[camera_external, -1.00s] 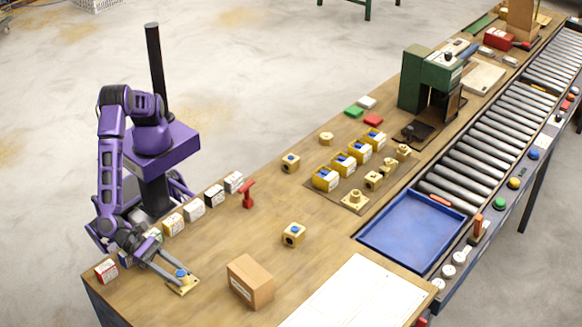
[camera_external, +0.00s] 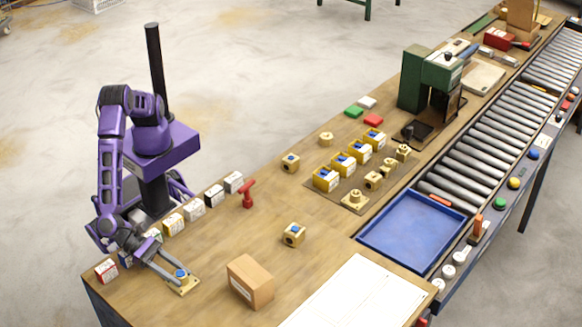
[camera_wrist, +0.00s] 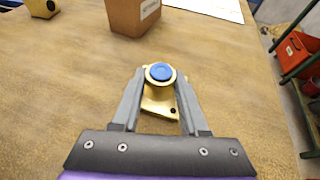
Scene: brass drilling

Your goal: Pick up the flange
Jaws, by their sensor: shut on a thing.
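The flange (camera_external: 184,284) is a brass piece with a square base plate and a round neck topped by a blue cap. It sits upright near the front left end of the wooden bench. In the wrist view the flange (camera_wrist: 159,103) stands between my two fingers, its blue cap uppermost. My gripper (camera_external: 180,277) is shut on the neck, a finger on each side; it also shows in the wrist view (camera_wrist: 160,84). The plate looks to be on the bench top or very close to it; I cannot tell which. Part of the plate is hidden by the fingers.
A cardboard box (camera_external: 250,281) stands just right of the flange. A row of small boxes (camera_external: 193,208) runs along the left bench edge, close to my arm. Another brass part (camera_external: 293,235) lies farther back. A blue tray (camera_external: 408,235) is at the right.

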